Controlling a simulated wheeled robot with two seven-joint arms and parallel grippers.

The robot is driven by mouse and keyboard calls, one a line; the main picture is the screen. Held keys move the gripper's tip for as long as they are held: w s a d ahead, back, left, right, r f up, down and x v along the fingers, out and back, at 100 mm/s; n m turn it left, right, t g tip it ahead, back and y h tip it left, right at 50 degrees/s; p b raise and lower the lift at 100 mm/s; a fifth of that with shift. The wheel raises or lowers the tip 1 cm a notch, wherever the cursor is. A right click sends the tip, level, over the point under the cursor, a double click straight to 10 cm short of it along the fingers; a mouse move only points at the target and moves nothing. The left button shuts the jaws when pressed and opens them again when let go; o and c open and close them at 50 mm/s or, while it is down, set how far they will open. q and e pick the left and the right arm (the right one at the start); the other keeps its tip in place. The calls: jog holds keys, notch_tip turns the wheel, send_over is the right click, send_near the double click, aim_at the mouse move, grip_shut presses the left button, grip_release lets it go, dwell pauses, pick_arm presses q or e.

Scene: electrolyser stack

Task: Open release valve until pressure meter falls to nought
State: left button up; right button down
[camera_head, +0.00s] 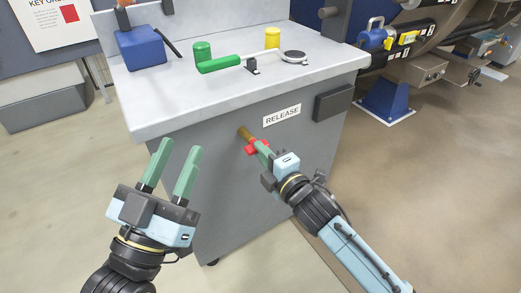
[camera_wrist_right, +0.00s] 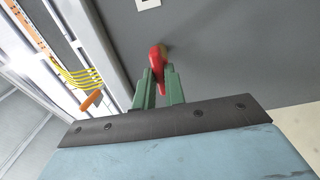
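The release valve is a red handle (camera_head: 251,149) on a brass stub (camera_head: 243,133) on the cabinet's grey front, below the RELEASE label (camera_head: 282,116). My right gripper (camera_head: 262,150) is at the valve. In the right wrist view the red handle (camera_wrist_right: 157,56) sits between the green fingertips (camera_wrist_right: 157,76), which look closed against its sides. My left gripper (camera_head: 172,162) is open and empty, in front of the cabinet's left side. I cannot make out a pressure meter reading; a dark box (camera_head: 333,103) right of the label shows no readable face.
Yellow cables (camera_wrist_right: 80,77) show in the right wrist view. The floor at left is free.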

jog(key=shift+n+p, duration=0.8)
jog(key=shift+n, duration=1.5)
jog(key=n+p, duration=0.1)
jog(key=n, duration=0.3)
jog(key=shift+n, duration=0.3)
